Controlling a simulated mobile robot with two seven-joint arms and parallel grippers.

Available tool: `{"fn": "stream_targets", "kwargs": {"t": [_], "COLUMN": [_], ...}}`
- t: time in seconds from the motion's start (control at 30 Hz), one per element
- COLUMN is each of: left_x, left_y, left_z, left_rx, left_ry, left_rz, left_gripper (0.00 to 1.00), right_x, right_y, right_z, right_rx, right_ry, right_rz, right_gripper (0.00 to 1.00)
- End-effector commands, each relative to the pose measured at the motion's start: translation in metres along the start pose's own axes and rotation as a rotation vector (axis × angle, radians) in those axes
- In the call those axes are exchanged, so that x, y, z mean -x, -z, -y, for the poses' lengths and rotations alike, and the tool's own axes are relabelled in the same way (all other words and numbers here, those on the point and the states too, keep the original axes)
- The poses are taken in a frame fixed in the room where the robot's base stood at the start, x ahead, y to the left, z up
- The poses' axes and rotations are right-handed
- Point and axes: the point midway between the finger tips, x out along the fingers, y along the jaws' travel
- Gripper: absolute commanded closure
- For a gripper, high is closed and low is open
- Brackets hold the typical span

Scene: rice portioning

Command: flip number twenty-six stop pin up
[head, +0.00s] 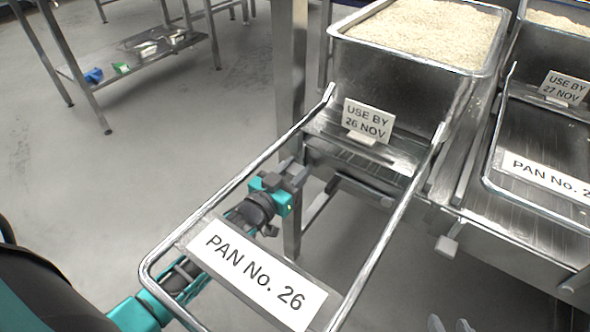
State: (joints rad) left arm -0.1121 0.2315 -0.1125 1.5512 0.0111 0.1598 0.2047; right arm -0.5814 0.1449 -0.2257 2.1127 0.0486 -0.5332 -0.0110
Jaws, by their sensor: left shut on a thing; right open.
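Pan No. 26 is the pan with the label (259,272) on its long front frame (201,210), which reaches out toward me. My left gripper (294,176) shows through that frame, below its left rail near the rack's front. It is shut at the place where the number 26 stop pin would hang. The jaws mostly hide the pin, and I cannot make out its tilt. A similar grey stop pin (448,246) hangs down at the rack front further right. My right gripper (450,325) shows only as pale fingertips at the bottom edge, apart and empty.
A rice-filled bin (400,75) stands behind the "USE BY 26 NOV" card (367,120). The neighbouring pan's frame (489,180) and another hanging pin (577,283) are at right. A steel post (290,70) stands behind my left gripper. Open floor lies left.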

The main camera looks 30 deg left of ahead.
Motion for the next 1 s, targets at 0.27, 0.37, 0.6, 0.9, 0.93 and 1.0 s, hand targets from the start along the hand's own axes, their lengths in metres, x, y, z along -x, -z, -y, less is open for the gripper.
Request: {"fn": "stream_targets", "kwargs": {"t": [0.27,0.37,0.6,0.9,0.93,1.0], "left_x": [0.0,0.0,0.0,0.0,0.0,0.0], "left_y": [0.025,0.028,0.028,0.028,0.028,0.027], "left_z": [0.0,0.0,0.0,0.0,0.0,0.0], "left_rx": [0.001,0.001,0.001,0.001,0.0,0.0], "left_ry": [0.0,0.0,-0.001,0.0,0.0,0.0], "left_rz": [0.0,-0.001,-0.007,-0.005,-0.005,-0.004], "left_gripper": [1.0,1.0,1.0,0.38,0.36,0.36], "right_x": [0.013,0.014,0.013,0.014,0.014,0.014], "right_y": [0.02,0.02,0.009,0.009,0.009,0.009], "right_z": [-0.003,-0.005,-0.008,-0.007,-0.007,-0.007], "right_rx": [0.002,0.005,0.013,0.012,0.011,0.011], "right_ry": [-0.012,-0.018,-0.019,-0.019,-0.019,-0.019], "right_rz": [-0.013,-0.015,0.002,0.003,0.003,0.002], "right_gripper": [0.57,0.57,0.57,0.57,0.57,0.57]}}
